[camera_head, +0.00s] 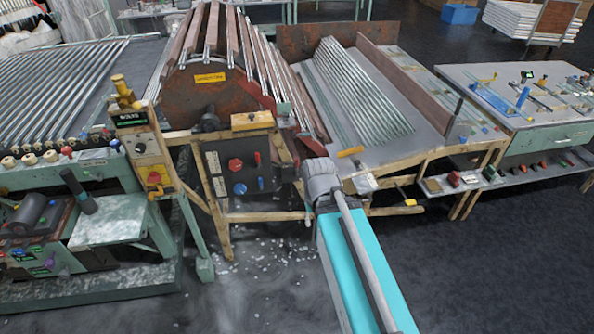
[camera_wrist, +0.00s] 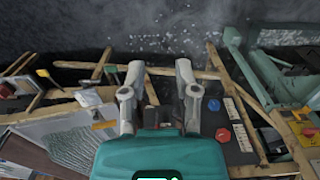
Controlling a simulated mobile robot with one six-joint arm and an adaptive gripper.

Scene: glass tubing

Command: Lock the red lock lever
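A dark control panel (camera_head: 215,163) on the wooden frame carries a small red lever (camera_head: 257,158), which looks like the red lock lever. It stands nearly upright, just right of a red knob (camera_head: 235,165) and above a blue knob (camera_head: 240,188). In the wrist view, seen upside down, the panel (camera_wrist: 237,125) is right of my gripper (camera_wrist: 158,68), with the blue knob (camera_wrist: 214,105) and red knob (camera_wrist: 222,135) showing. I cannot make out the lever there. My gripper's fingers are spread with nothing between them. In the head view my arm hides the fingers.
A roller drum (camera_head: 205,88) stacked with tubes stands above the panel. A sloped tube tray (camera_head: 425,125) is to its right. A green machine (camera_head: 60,255) and a yellow-topped control post (camera_head: 150,150) stand at left. Open floor (camera_head: 480,265) lies at lower right.

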